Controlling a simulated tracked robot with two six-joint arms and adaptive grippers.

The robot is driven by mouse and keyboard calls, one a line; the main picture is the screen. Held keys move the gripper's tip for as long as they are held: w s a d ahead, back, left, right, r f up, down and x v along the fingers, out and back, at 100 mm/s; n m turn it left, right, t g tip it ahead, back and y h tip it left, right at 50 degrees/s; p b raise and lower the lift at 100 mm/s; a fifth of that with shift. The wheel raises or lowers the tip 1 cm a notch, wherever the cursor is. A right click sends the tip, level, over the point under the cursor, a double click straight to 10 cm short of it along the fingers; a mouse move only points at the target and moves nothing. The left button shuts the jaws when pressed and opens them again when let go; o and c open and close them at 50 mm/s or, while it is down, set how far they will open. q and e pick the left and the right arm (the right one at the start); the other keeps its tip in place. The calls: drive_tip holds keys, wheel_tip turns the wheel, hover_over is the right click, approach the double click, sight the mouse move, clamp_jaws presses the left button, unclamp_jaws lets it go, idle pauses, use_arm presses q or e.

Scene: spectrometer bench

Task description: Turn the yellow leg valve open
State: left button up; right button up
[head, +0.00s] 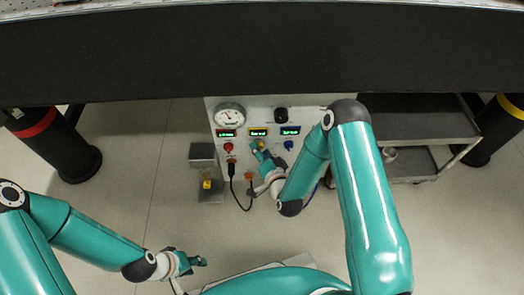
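The white panel (214,110) carries a row of small valves under three lit displays. The red valve (228,147) is on the left and the blue valve (288,145) on the right. Between them, a bit of yellow at the yellow valve (261,146) shows beneath the yellow-framed display; its handle angle is unclear. My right gripper (262,153) is right at the yellow valve and partly covers it. Whether its fingers are closed on the valve cannot be made out. My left gripper (199,261) is low over the floor, away from the panel; its finger opening is too small to tell.
A round gauge (230,115) and a black knob (281,115) sit above the displays. A black cable (233,186) loops below the panel. A grey stand with a yellow part (207,184) is left. A dark cart (420,108) stands right. The dark bench edge (200,55) overhangs everything.

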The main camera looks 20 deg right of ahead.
clamp_jaws()
drive_tip(key=shift+n, duration=0.4)
drive_tip(key=shift+o, duration=0.6)
unclamp_jaws()
drive_tip(key=v, duration=0.7)
drive_tip(key=shift+s, duration=0.25)
drive_tip(key=shift+a+r, duration=0.1)
drive_tip(key=shift+a, duration=0.05)
